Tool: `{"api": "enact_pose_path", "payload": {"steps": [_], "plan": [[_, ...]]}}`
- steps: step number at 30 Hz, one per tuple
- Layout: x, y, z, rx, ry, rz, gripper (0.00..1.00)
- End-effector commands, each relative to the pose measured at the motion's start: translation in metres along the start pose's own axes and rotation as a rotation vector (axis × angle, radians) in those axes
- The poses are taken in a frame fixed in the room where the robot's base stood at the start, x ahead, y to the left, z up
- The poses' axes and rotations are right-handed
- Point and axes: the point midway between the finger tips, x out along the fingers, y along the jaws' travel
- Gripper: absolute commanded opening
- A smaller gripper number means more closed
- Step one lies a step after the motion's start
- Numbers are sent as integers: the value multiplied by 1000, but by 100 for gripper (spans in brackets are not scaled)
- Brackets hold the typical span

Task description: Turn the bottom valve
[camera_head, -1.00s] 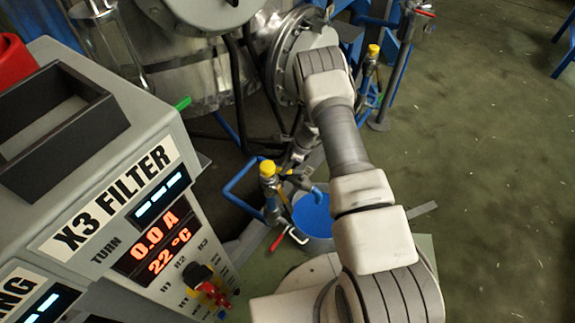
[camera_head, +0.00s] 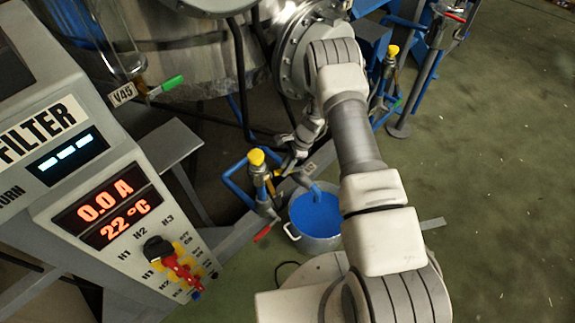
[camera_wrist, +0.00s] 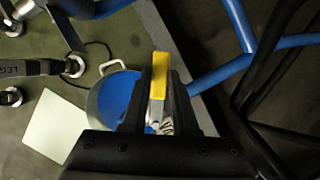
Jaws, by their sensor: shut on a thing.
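The bottom valve stands on blue pipework beside the pot. Its yellow cap (camera_head: 256,157) and a red lever (camera_head: 263,233) lower down show in the head view. My gripper (camera_head: 290,160) reaches down just right of the yellow cap, small and partly lost among dark pipes. In the wrist view my gripper's dark fingers (camera_wrist: 160,95) are close together on a narrow yellow handle (camera_wrist: 160,72). A metal pot (camera_head: 315,240) holding blue liquid stands under the spout; it also shows left of the fingers in the wrist view (camera_wrist: 93,112).
A control panel (camera_head: 100,200) with a red-handled switch (camera_head: 178,264) fills the left. A green-handled valve (camera_head: 172,83) is above it, and a steel vessel (camera_head: 180,45) stands behind. Another yellow-capped valve (camera_head: 392,51) is at upper right. Blue pipes (camera_wrist: 235,60) crowd the wrist view's right. Floor is clear at right.

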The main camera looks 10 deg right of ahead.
Motion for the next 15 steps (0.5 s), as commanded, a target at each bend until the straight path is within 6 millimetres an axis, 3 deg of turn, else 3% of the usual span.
{"api": "enact_pose_path", "payload": {"steps": [15], "plan": [[-1, 24, -6, -387, 4, 162, 0]]}}
